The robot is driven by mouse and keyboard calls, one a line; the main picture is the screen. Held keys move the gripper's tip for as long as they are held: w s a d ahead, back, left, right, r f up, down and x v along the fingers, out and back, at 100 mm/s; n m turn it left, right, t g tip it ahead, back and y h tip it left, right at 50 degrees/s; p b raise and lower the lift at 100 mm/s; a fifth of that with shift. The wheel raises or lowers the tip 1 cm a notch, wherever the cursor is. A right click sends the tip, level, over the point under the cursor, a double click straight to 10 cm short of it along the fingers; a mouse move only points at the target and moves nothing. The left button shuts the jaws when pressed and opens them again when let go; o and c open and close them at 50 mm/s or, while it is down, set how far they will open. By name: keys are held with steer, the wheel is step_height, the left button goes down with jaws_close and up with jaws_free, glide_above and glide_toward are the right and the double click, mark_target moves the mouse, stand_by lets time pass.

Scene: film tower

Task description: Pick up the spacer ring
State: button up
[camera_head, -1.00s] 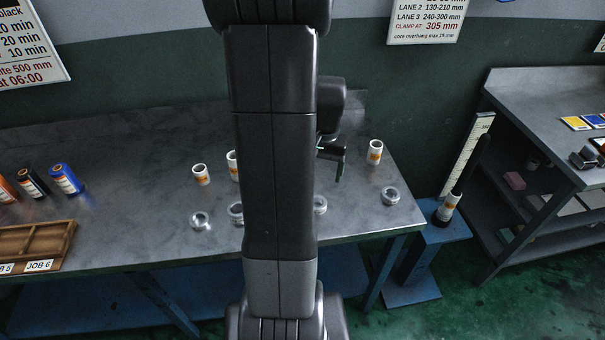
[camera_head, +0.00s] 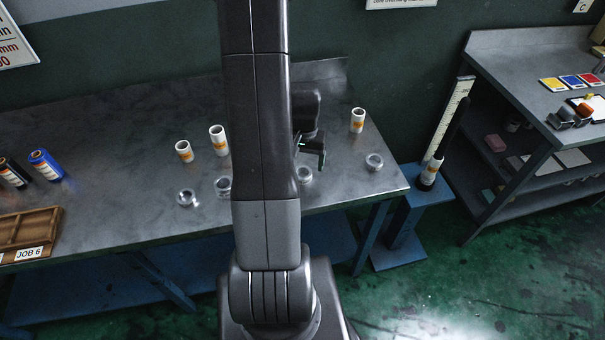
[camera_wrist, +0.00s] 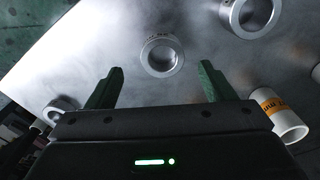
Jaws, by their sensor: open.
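Several silvery spacer rings lie flat on the grey metal table (camera_head: 130,215). One ring (camera_head: 304,174) sits just in front of my gripper (camera_head: 311,155), partly beside the arm; others are at the left (camera_head: 186,198), next to the arm (camera_head: 223,187) and at the right (camera_head: 374,162). In the wrist view, a ring (camera_wrist: 162,55) lies beyond and between the two dark green fingers of my gripper (camera_wrist: 161,67). The fingers are wide apart and empty. Two more rings show at the upper right (camera_wrist: 250,14) and lower left (camera_wrist: 58,109).
White cores with orange labels stand on the table, at the left (camera_head: 184,151), near the arm (camera_head: 218,139) and at the right (camera_head: 357,120). A wooden tray (camera_head: 30,232) lies at the left. A blue stand (camera_head: 422,197) is beside the table's right end.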

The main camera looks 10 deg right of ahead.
mark_target(302, 169)
steer(key=shift+w+a+f+p, duration=0.15)
steer(key=shift+f+p, duration=0.15)
steer(key=shift+f, duration=1.75)
steer(key=shift+c, duration=0.3)
steer(key=c, duration=1)
